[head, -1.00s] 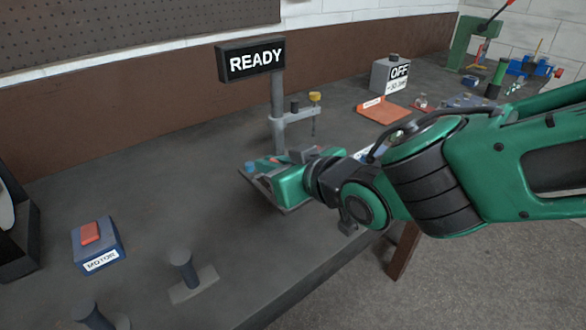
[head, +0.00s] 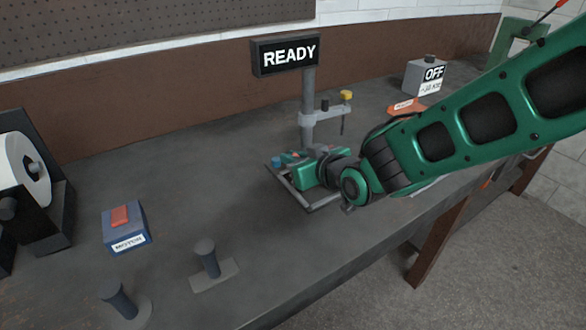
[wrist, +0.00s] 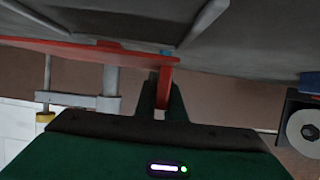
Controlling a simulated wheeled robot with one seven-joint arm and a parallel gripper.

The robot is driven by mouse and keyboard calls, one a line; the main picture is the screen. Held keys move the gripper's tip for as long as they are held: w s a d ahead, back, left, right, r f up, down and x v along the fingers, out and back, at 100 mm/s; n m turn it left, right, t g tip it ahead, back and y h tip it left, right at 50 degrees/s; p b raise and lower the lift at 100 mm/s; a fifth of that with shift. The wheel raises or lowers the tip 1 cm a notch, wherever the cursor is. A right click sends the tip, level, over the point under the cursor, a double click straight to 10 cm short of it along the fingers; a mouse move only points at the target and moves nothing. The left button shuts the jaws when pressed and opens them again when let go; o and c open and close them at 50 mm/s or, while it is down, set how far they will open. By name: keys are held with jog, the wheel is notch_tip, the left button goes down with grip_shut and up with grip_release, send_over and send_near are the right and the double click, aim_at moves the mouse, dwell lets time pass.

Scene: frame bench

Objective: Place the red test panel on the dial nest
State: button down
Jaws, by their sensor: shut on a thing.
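The red test panel (wrist: 70,48) shows nearly edge-on in the wrist view, running left from my gripper. My gripper (wrist: 162,92) is shut on it; the held part lies between the fingers. In the head view my green gripper (head: 312,170) is low over the grey rail frame of the dial nest (head: 290,190), and hides most of the panel. The nest's rails (wrist: 205,20) also show in the wrist view, close to the panel. I cannot tell whether the panel touches them. A grey post (head: 308,110) with a dial arm and yellow knob stands just behind.
A READY sign (head: 285,54) tops the post. A blue MOTOR switch box (head: 125,228), dark pegs (head: 208,260) and a white roll (head: 22,170) stand to the left. A grey OFF box (head: 424,76) and an orange plate (head: 405,106) lie behind right. Bench between is clear.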

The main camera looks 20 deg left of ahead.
jog(key=shift+f, duration=1.65)
jog(key=c, duration=1.8)
grip_release()
jog(key=shift+f, duration=0.15)
jog(key=shift+c, duration=0.2)
jog(key=shift+r, duration=0.2)
jog(key=shift+s+d+r, duration=0.1)
jog(key=shift+s+d, duration=0.05)
jog(key=shift+d, duration=0.05)
jog(key=v, duration=1.1)
jog(key=shift+s+d+r, duration=0.1)
jog(key=shift+s+d, duration=0.05)
jog(key=shift+d, duration=0.05)
